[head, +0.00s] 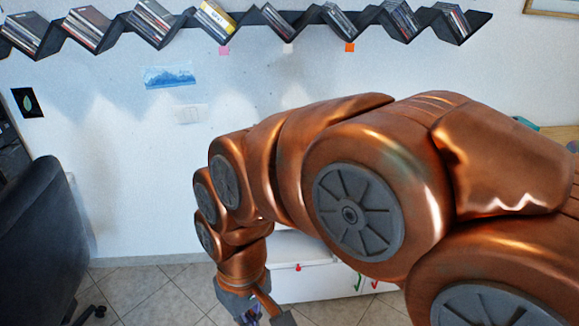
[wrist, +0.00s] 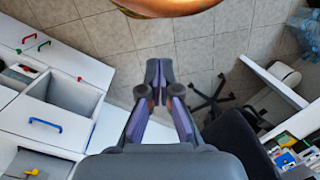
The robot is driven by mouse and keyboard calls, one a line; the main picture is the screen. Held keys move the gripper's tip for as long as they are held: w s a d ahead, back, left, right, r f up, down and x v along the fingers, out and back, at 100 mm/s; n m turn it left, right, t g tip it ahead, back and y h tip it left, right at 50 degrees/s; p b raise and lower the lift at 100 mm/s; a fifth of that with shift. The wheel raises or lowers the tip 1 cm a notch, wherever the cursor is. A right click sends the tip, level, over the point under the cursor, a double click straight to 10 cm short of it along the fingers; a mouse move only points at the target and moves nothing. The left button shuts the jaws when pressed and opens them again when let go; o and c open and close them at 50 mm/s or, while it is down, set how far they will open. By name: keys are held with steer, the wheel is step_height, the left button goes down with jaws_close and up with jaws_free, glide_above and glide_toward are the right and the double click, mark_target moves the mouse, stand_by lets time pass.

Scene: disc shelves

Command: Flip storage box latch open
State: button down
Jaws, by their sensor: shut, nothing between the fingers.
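My gripper (wrist: 159,68) is shut and empty in the wrist view, its fingertips together above the tiled floor. It is right of the white storage unit (wrist: 97,78) and apart from it. In the head view only part of the gripper shows at the bottom edge, beside the white unit (head: 312,284). A small red piece (wrist: 79,77) sits at the unit's edge; a red piece (head: 298,267) also shows in the head view. I cannot tell which part is the latch. My arm hides much of the unit in the head view.
An open compartment (wrist: 72,95) and a blue handle (wrist: 45,125) are at left in the wrist view, with a yellow piece (wrist: 32,172) below. A dark office chair (head: 42,240) stands at left. Disc shelves (head: 178,38) cross the wall. Tiled floor (head: 140,290) is free between.

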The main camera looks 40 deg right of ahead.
steer(key=w+m+t+y+b, duration=0.1)
steer(key=w+t+y+b, duration=0.2)
steer(key=w, duration=1)
steer(key=w+d+m+t+y+b, duration=0.1)
steer(key=w+d+m+t+b, duration=0.2)
steer(key=w+d, duration=0.8)
steer(key=w+d+m+t+h+b, duration=0.1)
steer(key=w+d+m+t, duration=0.15)
steer(key=d, duration=0.55)
steer(key=w+d+m+t+h+b, duration=0.1)
steer(key=w+d+t, duration=0.25)
steer(key=d, duration=0.45)
steer(key=s+d+f+m+h, duration=0.1)
steer(key=d+m, duration=0.1)
steer(key=d, duration=0.7)
steer(key=s+d+f+m+t+h, duration=0.1)
steer(key=s+d+m+h, duration=0.1)
steer(key=d, duration=0.6)
steer(key=shift+d+b, duration=0.4)
steer(key=shift+b, duration=0.05)
steer(key=shift+s, duration=0.1)
steer(key=p+x, duration=0.1)
steer(key=x, duration=0.9)
steer(key=shift+d, duration=0.15)
steer(key=shift+r, duration=0.15)
